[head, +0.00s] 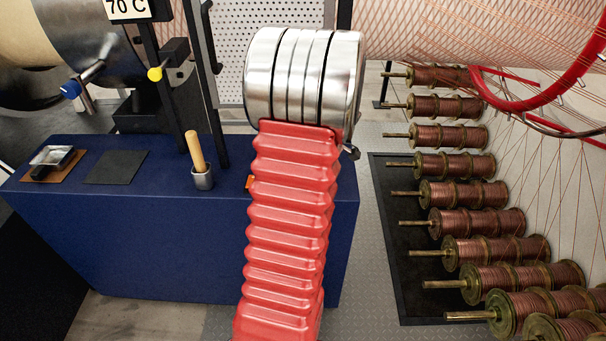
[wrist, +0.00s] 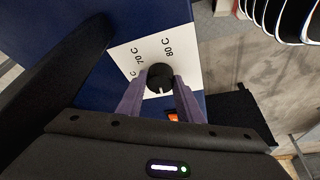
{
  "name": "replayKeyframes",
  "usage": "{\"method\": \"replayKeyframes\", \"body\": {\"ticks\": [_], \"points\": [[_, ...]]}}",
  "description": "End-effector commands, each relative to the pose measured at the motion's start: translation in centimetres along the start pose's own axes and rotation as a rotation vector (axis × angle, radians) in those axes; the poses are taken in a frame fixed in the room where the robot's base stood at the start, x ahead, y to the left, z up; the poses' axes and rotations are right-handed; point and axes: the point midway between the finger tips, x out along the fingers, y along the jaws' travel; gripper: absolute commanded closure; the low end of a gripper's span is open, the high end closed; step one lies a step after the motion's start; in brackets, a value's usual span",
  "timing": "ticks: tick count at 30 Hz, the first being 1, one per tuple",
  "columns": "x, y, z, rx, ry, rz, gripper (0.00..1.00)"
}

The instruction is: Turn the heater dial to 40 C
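The heater dial (wrist: 160,77) is a round black knob on a white label plate (wrist: 124,54) in the wrist view. The plate reads 70 C and 80 C, with another mark partly covered by my finger. My gripper (wrist: 161,80) has its two purple fingers on either side of the knob, very close to its sides. I cannot tell whether they touch it. In the head view the dial and my gripper are hidden behind my red-sleeved arm.
A blue bench (head: 150,240) holds a dark pad (head: 115,167), a metal tool (head: 53,156) and a wooden-handled tool in a cup (head: 202,178). A 70 C sign (head: 128,8) hangs at upper left. Copper spools (head: 470,222) stand at right. An orange part (wrist: 173,117) shows near my right finger.

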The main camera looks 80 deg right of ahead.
Motion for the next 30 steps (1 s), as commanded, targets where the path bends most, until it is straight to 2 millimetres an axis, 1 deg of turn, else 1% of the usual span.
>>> {"method": "replayKeyframes", "body": {"ticks": [1, 7, 14, 18, 23, 26, 30], "points": [[0.1, 0.0, 0.0, 0.000, 0.000, -0.001, 0.64], [0.0, 0.0, 0.0, 0.001, -0.001, -0.001, 0.50], [0.0, 0.0, 0.1, 0.001, -0.001, -0.001, 0.49], [-0.4, 0.0, 0.1, 0.001, -0.001, 0.000, 0.49], [-2.0, 0.1, 0.0, 0.000, 0.000, 0.002, 0.49], [-3.5, 0.0, 0.0, 0.001, 0.000, 0.002, 0.49], [-6.0, 0.1, 0.0, 0.001, 0.000, 0.003, 0.49]]}}
